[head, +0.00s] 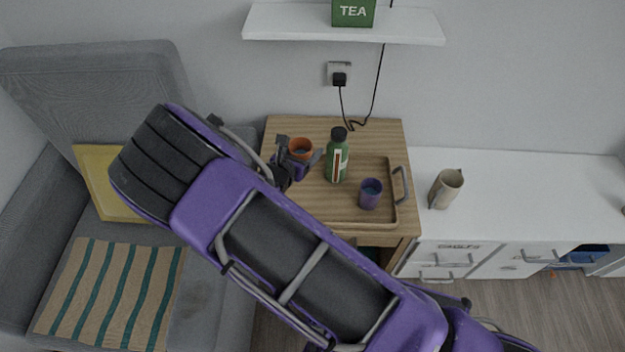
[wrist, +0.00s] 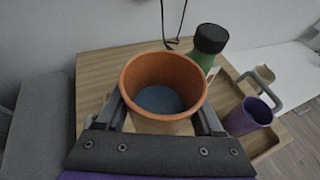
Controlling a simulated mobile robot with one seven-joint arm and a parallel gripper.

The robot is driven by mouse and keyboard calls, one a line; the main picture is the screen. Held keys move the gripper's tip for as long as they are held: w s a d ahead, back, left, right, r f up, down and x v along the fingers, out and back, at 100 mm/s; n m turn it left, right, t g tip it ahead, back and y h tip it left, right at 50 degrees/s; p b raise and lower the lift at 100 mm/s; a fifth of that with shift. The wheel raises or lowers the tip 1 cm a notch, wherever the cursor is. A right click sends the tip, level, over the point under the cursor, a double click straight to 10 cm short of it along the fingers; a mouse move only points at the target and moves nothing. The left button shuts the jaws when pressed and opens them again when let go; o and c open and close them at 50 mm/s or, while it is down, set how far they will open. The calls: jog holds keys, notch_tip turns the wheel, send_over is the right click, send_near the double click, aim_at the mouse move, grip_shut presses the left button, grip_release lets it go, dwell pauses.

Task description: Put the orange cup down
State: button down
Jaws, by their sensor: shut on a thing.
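The orange cup (head: 301,147) is held upright between the fingers of my gripper (head: 300,160), over the wooden table (head: 385,130). In the wrist view the orange cup (wrist: 163,72) fills the middle, with a finger on each side of it and something bluish inside. My gripper (wrist: 165,115) is shut on the cup. The cup's base is hidden, so I cannot tell whether it touches the surface below.
A green bottle (head: 337,158) with a black cap stands close right of the cup. A purple cup (head: 370,193) stands on the wooden tray (head: 392,222). A beige pitcher (head: 447,188) stands on the white cabinet (head: 500,180). The table's back right is clear.

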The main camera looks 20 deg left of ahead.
aim_at(307, 185)
notch_tip(307, 185, down, 12)
jog(key=shift+r+b, duration=0.2)
jog(key=shift+b, duration=0.55)
jog(key=shift+f, duration=0.15)
grip_release()
jog(key=shift+s+r, duration=0.3)
jog(key=shift+s, duration=0.05)
jog(key=p+v, duration=0.1)
jog(key=v, duration=1)
jog(key=shift+s, duration=0.15)
